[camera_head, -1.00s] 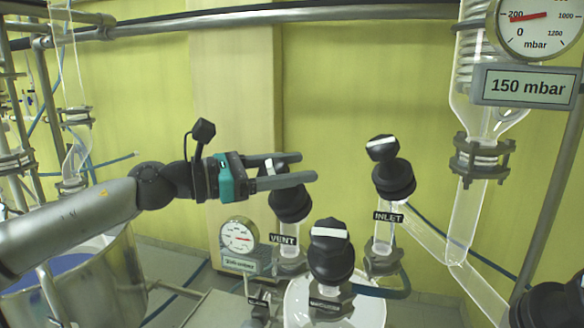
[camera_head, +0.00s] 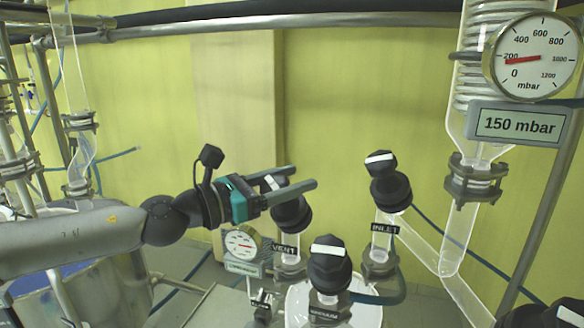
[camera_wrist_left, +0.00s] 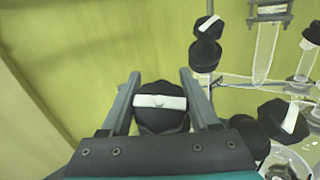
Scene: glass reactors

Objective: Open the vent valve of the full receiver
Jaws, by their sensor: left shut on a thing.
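The vent valve is a black knob with a white bar on top (camera_head: 272,182), above a black collar and a glass neck with a VENT label (camera_head: 285,249). My left gripper (camera_head: 303,178) reaches in from the left, its two fingers on either side of this knob. In the left wrist view the knob (camera_wrist_left: 160,122) sits between the fingers, its white bar running across from finger to finger. The gripper is shut on it. The fingers partly hide the knob in the head view. My right gripper is not in view.
The INLET valve (camera_head: 389,184) stands to the right, and the VACUUM valve (camera_head: 329,264) stands in front. A dial gauge (camera_head: 241,243) is below my left gripper. A pressure gauge (camera_head: 532,57) and a 150 mbar display (camera_head: 518,124) are at upper right. A pipe rail (camera_head: 300,20) crosses above.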

